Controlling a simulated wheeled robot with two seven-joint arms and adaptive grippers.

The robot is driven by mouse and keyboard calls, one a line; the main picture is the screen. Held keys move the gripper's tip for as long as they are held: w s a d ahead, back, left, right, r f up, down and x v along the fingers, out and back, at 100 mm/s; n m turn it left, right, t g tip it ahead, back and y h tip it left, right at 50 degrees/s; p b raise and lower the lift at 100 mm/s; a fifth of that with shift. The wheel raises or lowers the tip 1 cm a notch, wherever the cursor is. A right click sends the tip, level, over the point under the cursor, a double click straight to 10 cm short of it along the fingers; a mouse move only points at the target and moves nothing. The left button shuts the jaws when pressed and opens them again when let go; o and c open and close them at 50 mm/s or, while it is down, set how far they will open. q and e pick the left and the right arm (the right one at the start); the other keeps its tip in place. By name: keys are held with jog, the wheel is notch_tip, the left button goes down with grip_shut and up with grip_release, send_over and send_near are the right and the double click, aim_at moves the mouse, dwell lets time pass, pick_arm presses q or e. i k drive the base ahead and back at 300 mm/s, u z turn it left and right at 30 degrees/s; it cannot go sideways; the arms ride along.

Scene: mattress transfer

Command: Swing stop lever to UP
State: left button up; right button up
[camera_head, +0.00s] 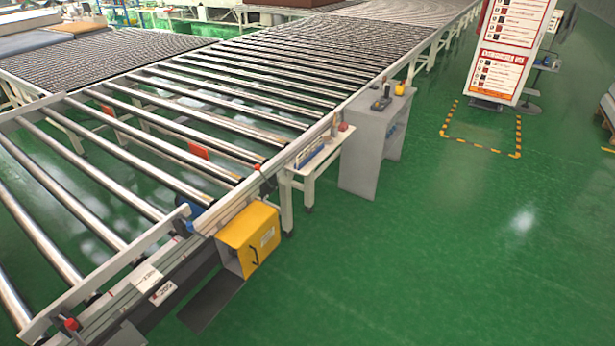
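No part of either gripper shows in the head view. A small red knob (71,324) sits on the near end of the conveyor's side rail, at the bottom left. Another small red knob (257,168) sits farther along the same rail, beyond the yellow box. Either could belong to the stop lever; I cannot tell which, and the lever's position is too small to read. The roller conveyor (165,148) runs from the lower left to the upper right.
A yellow box (262,232) sticks out from the rail, with a dark plate (212,302) low beside it. A small white side table (312,166) and a grey cabinet (362,155) stand along the conveyor. The green floor (440,260) to the right is clear. A sign board (508,50) stands behind.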

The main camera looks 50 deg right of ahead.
aim_at(256, 167)
jog(key=z, duration=1.8)
jog(key=i, duration=1.45)
jog(key=u, duration=0.3)
